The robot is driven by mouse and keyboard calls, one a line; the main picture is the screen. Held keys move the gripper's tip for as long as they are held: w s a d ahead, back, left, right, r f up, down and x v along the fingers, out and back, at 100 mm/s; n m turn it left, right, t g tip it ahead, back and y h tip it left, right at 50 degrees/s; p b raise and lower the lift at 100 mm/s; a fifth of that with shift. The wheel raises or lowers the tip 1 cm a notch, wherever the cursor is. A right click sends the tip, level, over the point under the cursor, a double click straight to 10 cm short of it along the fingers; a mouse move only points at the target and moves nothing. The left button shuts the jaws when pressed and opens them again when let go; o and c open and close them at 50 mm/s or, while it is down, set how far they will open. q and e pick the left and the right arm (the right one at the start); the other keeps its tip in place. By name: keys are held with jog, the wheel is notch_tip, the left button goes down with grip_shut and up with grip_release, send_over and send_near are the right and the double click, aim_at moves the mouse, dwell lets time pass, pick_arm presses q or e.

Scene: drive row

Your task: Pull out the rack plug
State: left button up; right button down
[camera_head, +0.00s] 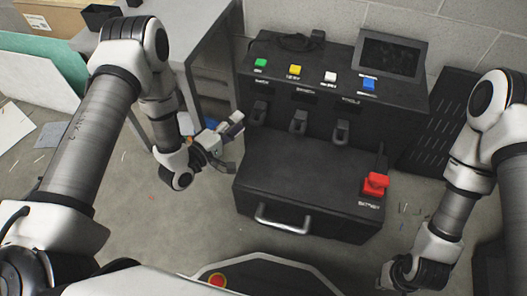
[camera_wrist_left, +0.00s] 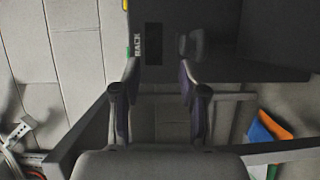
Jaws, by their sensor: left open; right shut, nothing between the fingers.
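A black console (camera_head: 345,95) has small dark plug-like parts on its front face. The leftmost one (camera_head: 260,111) sits below the green button, and a RACK label (camera_wrist_left: 137,45) shows in the left wrist view. A dark rounded part (camera_wrist_left: 190,45) shows right of that label, beyond my right-hand finger; I cannot tell if it is the plug. My left gripper (camera_head: 234,143) is open beside the console's left front. Its fingers (camera_wrist_left: 160,76) are apart with nothing between them. My right gripper (camera_head: 385,276) is shut and empty at the bottom right, partly hidden.
Green (camera_head: 261,62), yellow (camera_head: 295,70), white (camera_head: 330,76) and blue (camera_head: 369,84) buttons line the console top. A screen (camera_head: 390,55) stands behind. A red battery connector (camera_head: 375,184) and a metal handle (camera_head: 283,220) are on the lower box. A grey desk (camera_head: 185,35) stands at left.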

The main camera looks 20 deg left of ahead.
pick_arm(q)
jog(key=b, duration=0.3)
send_near(252, 121)
jog(key=w+f, duration=0.1)
jog(key=w, duration=0.1)
jog(key=b+x, duration=0.1)
jog(key=x, duration=0.2)
jog(key=b+x, duration=0.2)
jog(key=x, duration=0.2)
jog(key=shift+d+f, duration=0.1)
jog(key=shift+d, duration=0.4)
jog(key=shift+w+d, duration=0.15)
jog(key=shift+w, duration=0.35)
pick_arm(e)
notch_tip(252, 121, down, 9)
jog(key=shift+w, duration=0.2)
pick_arm(q)
jog(key=shift+c, duration=0.3)
grip_shut()
